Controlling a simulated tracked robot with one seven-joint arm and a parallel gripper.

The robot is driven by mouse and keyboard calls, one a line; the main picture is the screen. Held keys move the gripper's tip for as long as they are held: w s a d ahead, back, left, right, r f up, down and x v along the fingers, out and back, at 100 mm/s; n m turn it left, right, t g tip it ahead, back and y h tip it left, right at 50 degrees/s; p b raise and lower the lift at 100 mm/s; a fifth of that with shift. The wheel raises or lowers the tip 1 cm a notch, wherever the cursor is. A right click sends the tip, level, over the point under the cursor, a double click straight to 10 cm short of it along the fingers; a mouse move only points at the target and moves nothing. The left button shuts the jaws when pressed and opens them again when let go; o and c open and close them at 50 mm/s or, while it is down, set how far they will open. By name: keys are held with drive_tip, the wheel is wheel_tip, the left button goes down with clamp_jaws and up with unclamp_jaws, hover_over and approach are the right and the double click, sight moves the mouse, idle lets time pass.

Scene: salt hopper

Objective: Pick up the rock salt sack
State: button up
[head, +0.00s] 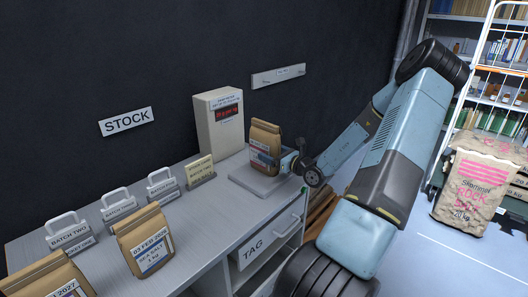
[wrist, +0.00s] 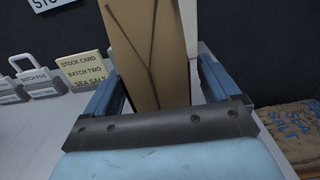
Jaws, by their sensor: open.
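The rock salt sack (head: 478,188) is a large pale, speckled sack with pink "ROCK SALT" lettering. It stands upright at the right of the head view, in front of a wheeled cage. My gripper (head: 288,160) is well away from it, at the bench. Its open fingers are on either side of a brown paper bag (head: 264,143) that stands on a pale weighing plate (head: 262,181). In the wrist view the bag (wrist: 152,45) stands between the fingers (wrist: 158,88); I cannot tell whether they touch it. The rock salt sack is not recognisable in the wrist view.
A tall box with a red display (head: 220,122) stands behind the plate. Batch tags (head: 119,204) and sea salt bags (head: 144,240) line the bench. A burlap sea salt sack (wrist: 295,125) lies beyond the bench at right. Clear floor (head: 430,262) shows before the rock salt sack.

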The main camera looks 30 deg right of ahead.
drive_tip(key=shift+x, duration=1.15)
clamp_jaws()
